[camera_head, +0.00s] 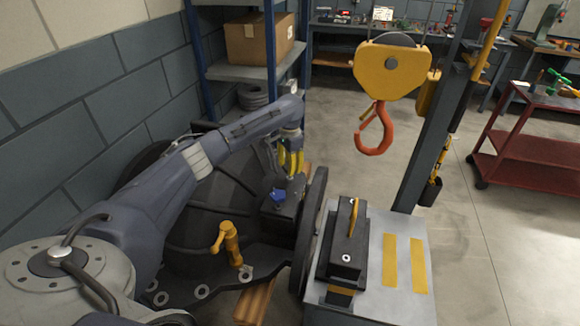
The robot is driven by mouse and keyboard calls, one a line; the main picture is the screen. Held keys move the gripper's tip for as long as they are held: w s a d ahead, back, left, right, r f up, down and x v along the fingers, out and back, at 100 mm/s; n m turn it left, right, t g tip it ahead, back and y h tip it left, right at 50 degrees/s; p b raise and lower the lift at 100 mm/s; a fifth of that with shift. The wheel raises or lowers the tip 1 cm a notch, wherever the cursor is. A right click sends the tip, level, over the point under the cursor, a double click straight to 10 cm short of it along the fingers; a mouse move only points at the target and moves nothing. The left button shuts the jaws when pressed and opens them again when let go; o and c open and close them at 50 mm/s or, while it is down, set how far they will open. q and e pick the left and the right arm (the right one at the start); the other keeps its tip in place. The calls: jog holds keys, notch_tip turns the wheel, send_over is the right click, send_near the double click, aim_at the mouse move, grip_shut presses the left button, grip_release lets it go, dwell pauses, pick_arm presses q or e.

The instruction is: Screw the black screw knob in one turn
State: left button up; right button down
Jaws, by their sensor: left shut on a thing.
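My left gripper (290,163), with yellow fingers, points down at the upper right side of the big dark split casing (205,215). It is shut on a small dark thing at its fingertips, which looks like the black screw knob; the fingers and the shadow mostly hide it. Just below the fingers is a dark block with a blue part (278,195) on the casing. My right gripper is not in view.
A yellow lever (228,243) stands up from the casing's near flange. A grey stand (405,235) carries a black box with a yellow handle (353,217). A yellow hoist block (392,68) with an orange hook (374,132) hangs to the right of my left gripper.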

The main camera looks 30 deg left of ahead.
pick_arm(q)
jog(key=shift+m, duration=2.2)
jog(key=o, duration=1.4)
jog(key=shift+c, duration=0.2)
notch_tip(320, 180, up, 12)
